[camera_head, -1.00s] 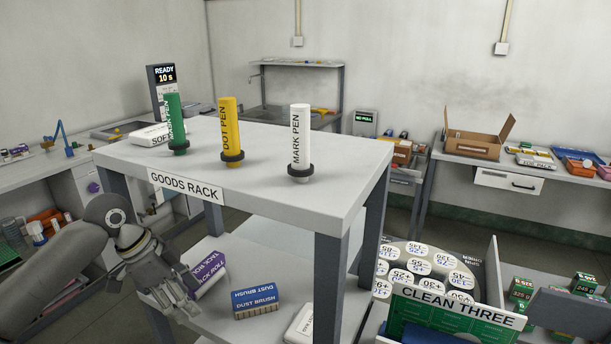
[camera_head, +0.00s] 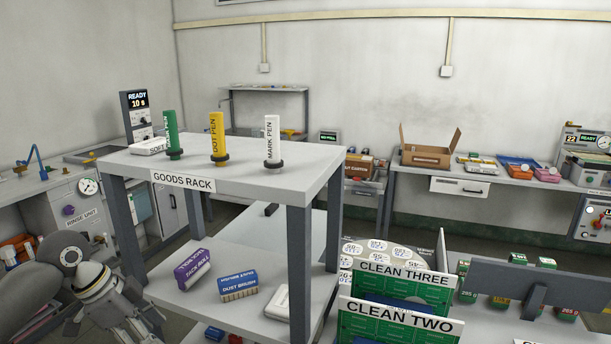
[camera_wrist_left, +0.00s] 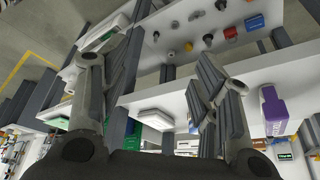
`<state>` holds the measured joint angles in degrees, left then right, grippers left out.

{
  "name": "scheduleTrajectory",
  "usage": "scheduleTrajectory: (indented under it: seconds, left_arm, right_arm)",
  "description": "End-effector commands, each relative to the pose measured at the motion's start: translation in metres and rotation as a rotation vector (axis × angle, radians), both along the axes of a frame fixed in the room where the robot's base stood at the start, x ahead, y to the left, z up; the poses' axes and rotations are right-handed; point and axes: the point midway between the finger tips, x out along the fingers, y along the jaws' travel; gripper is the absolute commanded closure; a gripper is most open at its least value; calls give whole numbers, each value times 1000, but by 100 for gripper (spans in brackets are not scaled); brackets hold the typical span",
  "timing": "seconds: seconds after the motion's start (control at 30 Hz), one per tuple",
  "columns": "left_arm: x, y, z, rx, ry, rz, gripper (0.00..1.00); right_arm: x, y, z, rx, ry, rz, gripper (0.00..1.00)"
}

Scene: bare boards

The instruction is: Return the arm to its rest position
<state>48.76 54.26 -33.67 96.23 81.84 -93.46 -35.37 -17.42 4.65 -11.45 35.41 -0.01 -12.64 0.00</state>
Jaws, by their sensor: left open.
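My left gripper (camera_head: 122,322) is at the lower left of the head view, in front of and left of the goods rack (camera_head: 262,184). The left wrist view shows its two fingers (camera_wrist_left: 160,88) spread wide with nothing between them. The rack's top holds a green pen (camera_head: 172,134), a yellow dot pen (camera_head: 217,136), a white mark pen (camera_head: 272,140) and a white box (camera_head: 150,146). Its lower shelf holds a purple tack roll (camera_head: 192,268) and a blue dust brush (camera_head: 238,285). My right gripper is in neither view.
Green boards labelled clean three (camera_head: 404,272) and clean two (camera_head: 400,322) stand right of the rack. A bench with an open cardboard box (camera_head: 428,150) runs along the back wall. A rinse unit (camera_head: 82,212) is at left. Open floor shows behind the rack.

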Motion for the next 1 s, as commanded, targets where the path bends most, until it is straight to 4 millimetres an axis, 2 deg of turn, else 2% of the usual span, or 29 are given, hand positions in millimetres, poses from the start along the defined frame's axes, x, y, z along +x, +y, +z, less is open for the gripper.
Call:
scheduleTrajectory:
  seconds: [0.03, 0.17, 0.37, 0.53, 0.63, 0.73, 0.83, 0.9, 0.97, 1.0]
  left_arm:
    - [6, -1, -13, -10, 4, 29, 43]
    - [20, -1, -35, -28, -3, 100, 43]
    - [40, 3, -85, -53, -6, 233, 43]
    - [52, 9, -146, -64, -6, 378, 43]
    - [52, 14, -196, -61, 0, 479, 43]
    - [39, 20, -263, -45, 12, 598, 43]
    - [12, 27, -335, -12, 24, 711, 43]
    - [-16, 29, -382, 15, 35, 774, 43]
    - [-43, 30, -419, 41, 45, 818, 43]
    - [-64, 29, -442, 59, 54, 842, 43]
  right_arm:
    - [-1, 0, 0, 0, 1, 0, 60]
    - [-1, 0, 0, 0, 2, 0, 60]
    - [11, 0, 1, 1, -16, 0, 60]
    - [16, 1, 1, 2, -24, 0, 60]
    - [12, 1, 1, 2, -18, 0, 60]
    - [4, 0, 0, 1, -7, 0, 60]
    - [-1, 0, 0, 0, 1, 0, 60]
    - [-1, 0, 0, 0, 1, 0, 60]
    - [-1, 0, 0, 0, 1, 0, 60]
    - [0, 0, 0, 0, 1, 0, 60]
